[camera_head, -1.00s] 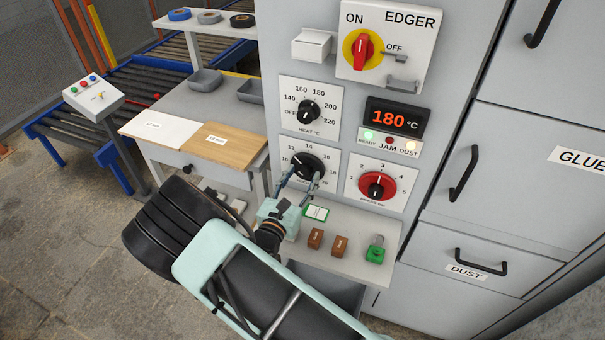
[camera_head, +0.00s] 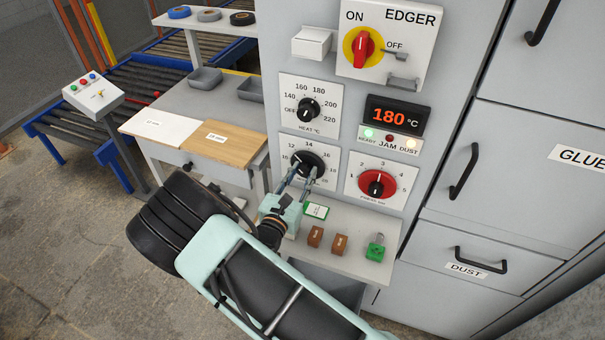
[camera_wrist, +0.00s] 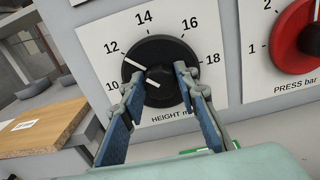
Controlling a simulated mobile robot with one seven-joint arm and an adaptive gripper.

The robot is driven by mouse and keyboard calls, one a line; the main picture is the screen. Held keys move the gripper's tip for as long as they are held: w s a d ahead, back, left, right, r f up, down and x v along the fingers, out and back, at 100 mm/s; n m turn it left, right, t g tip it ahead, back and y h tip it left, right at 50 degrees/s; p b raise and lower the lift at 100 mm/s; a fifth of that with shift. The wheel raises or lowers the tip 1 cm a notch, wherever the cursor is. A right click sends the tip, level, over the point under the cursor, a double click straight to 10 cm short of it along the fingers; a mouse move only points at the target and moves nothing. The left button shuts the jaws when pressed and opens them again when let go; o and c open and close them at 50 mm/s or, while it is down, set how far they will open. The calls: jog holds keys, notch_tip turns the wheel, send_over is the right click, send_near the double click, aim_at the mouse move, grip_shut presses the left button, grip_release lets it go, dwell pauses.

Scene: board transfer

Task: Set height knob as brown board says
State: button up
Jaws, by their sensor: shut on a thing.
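The black height knob (camera_head: 308,163) sits on a white dial plate on the edger front. The wrist view shows it closer (camera_wrist: 152,52), with numbers from 10 to 18 around it. A white pointer line on the knob points up-left, near 12. My gripper (camera_wrist: 160,76) is shut on the knob, one finger on each side of its middle grip; it also shows in the head view (camera_head: 303,171). The brown board (camera_head: 222,147) lies on the side table with a small white label. The label seems to read 18 mm, but its print is too small to be sure.
A white board (camera_head: 160,129) lies left of the brown one. The heat knob (camera_head: 308,110) is above, and the red pressure knob (camera_head: 376,184) is close on the right. Below, a shelf (camera_head: 345,240) holds brown blocks (camera_head: 315,236) and a green-based part (camera_head: 375,248).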

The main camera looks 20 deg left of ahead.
jog(key=m+b, duration=0.2)
jog(key=m, duration=0.1)
jog(key=m+b, duration=0.2)
jog(key=shift+d+f, duration=0.1)
jog(key=shift+f, duration=0.15)
jog(key=m+b, duration=0.4)
jog(key=b, duration=0.1)
jog(key=shift+f, duration=0.15)
jog(key=m+b, duration=0.6)
jog(key=b, duration=0.3)
jog(key=shift+d+f+b, duration=0.1)
jog(key=shift+d+b, duration=0.05)
jog(key=shift+b, duration=0.15)
jog(key=m+b, duration=0.2)
jog(key=b, duration=0.1)
jog(key=shift+b, duration=0.6)
jog(key=shift+r+m+b, duration=0.3)
jog(key=shift+m, duration=0.2)
jog(key=o, duration=1.1)
